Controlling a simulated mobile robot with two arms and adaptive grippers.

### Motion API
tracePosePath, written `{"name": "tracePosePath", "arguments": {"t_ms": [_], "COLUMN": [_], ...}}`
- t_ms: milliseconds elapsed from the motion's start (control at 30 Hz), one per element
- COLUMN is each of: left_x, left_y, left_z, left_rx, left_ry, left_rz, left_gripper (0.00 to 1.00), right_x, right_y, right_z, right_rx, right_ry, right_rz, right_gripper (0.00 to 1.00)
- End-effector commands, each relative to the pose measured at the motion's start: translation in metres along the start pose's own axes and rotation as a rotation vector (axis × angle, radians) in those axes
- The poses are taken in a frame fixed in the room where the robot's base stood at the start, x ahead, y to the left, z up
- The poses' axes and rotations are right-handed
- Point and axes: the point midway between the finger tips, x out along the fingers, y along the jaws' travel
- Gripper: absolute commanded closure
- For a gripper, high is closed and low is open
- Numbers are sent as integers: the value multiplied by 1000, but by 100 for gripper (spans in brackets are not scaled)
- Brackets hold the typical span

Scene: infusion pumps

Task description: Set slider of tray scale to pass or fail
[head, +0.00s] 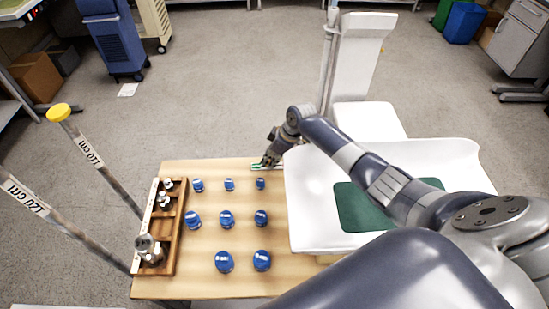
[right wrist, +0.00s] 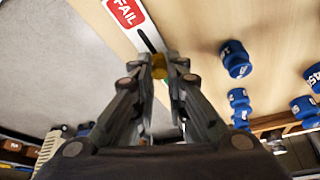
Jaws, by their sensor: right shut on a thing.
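The tray scale (head: 300,215) has a white curved tray with a green mat (head: 352,212); it stands on the right part of the wooden table. My right gripper (head: 266,161) is at the table's far edge, just left of the tray. In the right wrist view its fingers (right wrist: 160,75) are closed around a small yellow slider knob (right wrist: 159,66). The knob sits on a pale strip with a dark slot (right wrist: 146,41). A red FAIL label (right wrist: 125,11) lies beyond the slot's visible end. In the head view a bit of green label (head: 257,165) shows by the fingers. My left gripper is out of view.
Several blue weights (head: 226,219) stand in rows on the wooden table (head: 200,285), left of the tray. A wooden rack (head: 178,228) with metal weights is at the left edge. Poles marked 120 cm (head: 100,166) stand left of the table. Open floor lies behind.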

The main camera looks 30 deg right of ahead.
Motion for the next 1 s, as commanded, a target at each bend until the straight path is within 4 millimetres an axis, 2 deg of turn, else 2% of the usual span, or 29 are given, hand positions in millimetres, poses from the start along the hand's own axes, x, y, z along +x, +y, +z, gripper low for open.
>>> {"name": "tracePosePath", "arguments": {"t_ms": [33,133,400,433,500,867,1000], "left_x": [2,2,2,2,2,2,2], "left_y": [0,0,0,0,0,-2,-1], "left_z": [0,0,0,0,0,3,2], "left_rx": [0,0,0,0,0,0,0], "left_ry": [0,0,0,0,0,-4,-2], "left_rz": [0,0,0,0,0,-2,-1], "left_gripper": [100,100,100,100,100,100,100], "right_x": [4,8,8,8,8,7,-2], "right_y": [-5,-10,-11,-11,-11,-10,-9], "right_z": [-10,-21,-24,-24,-24,-22,-22], "right_rx": [-2,-3,-2,-2,-2,-1,-1], "right_ry": [5,4,6,7,7,3,4], "right_rz": [-2,-2,-1,-2,-2,-1,0], "right_gripper": [100,100,100,80,65,65,65]}}
